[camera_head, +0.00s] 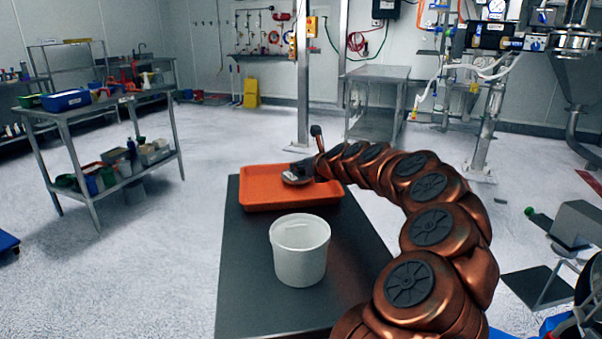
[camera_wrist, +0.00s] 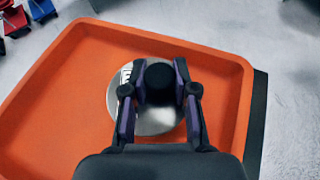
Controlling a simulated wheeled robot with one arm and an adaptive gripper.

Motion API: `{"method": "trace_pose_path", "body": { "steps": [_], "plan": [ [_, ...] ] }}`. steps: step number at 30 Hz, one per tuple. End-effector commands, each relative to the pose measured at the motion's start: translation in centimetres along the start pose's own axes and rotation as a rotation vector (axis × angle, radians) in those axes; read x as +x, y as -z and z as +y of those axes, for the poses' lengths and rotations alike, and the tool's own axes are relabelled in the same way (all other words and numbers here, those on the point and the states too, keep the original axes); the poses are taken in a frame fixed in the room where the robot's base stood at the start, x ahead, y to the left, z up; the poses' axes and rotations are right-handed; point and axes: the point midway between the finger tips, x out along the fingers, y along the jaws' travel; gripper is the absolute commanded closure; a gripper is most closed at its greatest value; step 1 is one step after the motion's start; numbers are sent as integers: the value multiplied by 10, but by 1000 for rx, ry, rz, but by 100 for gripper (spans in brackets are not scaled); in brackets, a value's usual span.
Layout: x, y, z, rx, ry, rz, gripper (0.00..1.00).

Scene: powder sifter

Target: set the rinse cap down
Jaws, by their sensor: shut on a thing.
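The rinse cap (camera_wrist: 152,119) is a round, shiny metal disc with a dark round knob (camera_wrist: 159,84) on top. My gripper (camera_wrist: 159,75) is shut on the knob, with one finger on each side. The cap is over the orange tray (camera_head: 262,205), near its right side in the head view. I cannot tell whether the cap touches the tray floor. In the head view the cap (camera_head: 294,179) is small and partly hidden by my gripper. The tray also fills most of the wrist view (camera_wrist: 60,110).
The tray lies on a dark table (camera_head: 255,291). A white bucket (camera_head: 300,262) stands on the table in front of the tray. A metal shelf cart (camera_head: 95,116) with bins stands on the left. The floor between cart and table is clear.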

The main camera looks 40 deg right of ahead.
Motion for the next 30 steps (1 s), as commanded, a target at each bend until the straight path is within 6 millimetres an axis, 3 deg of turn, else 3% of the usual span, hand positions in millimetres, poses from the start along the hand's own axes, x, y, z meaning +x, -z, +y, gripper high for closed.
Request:
{"method": "trace_pose_path", "body": {
  "steps": [3, 14, 15, 21, 30],
  "plan": [
    [6, 13, 1, 1, -2, 0, 100],
    [6, 15, 0, 0, 0, 0, 100],
    [6, 15, 0, 0, 0, 0, 68],
    [6, 15, 0, 0, 0, 0, 47],
    [6, 14, 0, -1, 0, 0, 47]
  ]
}}
